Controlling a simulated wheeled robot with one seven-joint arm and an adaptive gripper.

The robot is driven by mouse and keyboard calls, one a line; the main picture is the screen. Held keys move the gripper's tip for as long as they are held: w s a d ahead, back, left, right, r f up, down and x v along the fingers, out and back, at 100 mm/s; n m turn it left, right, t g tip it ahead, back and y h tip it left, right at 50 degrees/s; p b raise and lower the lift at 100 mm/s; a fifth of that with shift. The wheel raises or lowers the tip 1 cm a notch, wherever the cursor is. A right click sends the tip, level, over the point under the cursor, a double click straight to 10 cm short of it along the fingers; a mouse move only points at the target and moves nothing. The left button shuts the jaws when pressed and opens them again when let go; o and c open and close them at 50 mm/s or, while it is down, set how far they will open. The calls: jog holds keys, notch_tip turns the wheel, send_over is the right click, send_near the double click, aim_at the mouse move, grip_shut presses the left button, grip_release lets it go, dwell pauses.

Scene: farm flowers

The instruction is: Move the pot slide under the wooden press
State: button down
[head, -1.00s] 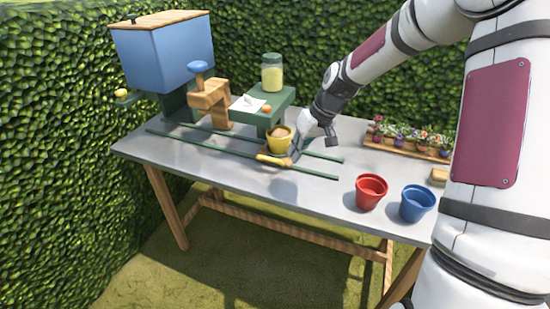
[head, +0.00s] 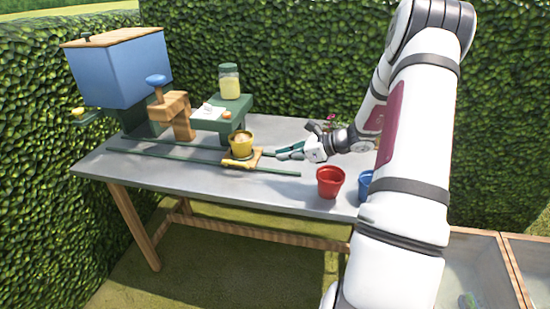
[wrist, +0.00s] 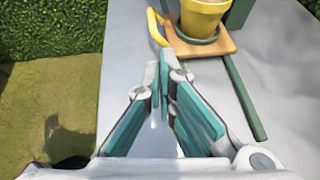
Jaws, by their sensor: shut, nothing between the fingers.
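The yellow pot (head: 241,146) stands upright on the wooden pot slide (head: 255,156), which sits on green rails on the table. In the wrist view the pot (wrist: 203,14) is at the top, on the slide board (wrist: 215,46), with a curved yellow handle (wrist: 155,25) on its left. The wooden press (head: 175,112), with a blue knob on top, stands further left over the rails. The pot is to the right of it, not under it. My gripper (head: 279,155) is shut and empty, just right of the slide. Its tips (wrist: 161,63) are close to the handle; contact cannot be told.
A blue hopper (head: 120,68) stands at the left end. A green stand (head: 235,112) behind the pot holds a jar (head: 229,82). A red pot (head: 330,182) and a partly hidden blue pot (head: 365,187) stand at the front right. A hedge is behind the table.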

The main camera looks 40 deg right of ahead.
jog(key=x, duration=1.1)
jog(key=shift+w+a+f, duration=0.2)
jog(key=shift+w, duration=0.05)
jog(key=w+a+b, duration=0.2)
jog(key=w+a, duration=0.2)
jog(key=w, duration=0.1)
jog(key=w+a+b, duration=0.2)
jog(key=w+a, duration=0.2)
jog(key=w, duration=0.1)
jog(key=w+a+b, duration=0.2)
jog(key=w+a, duration=0.2)
jog(key=w, duration=0.1)
jog(key=shift+w, duration=0.2)
jog(key=shift+s, duration=0.1)
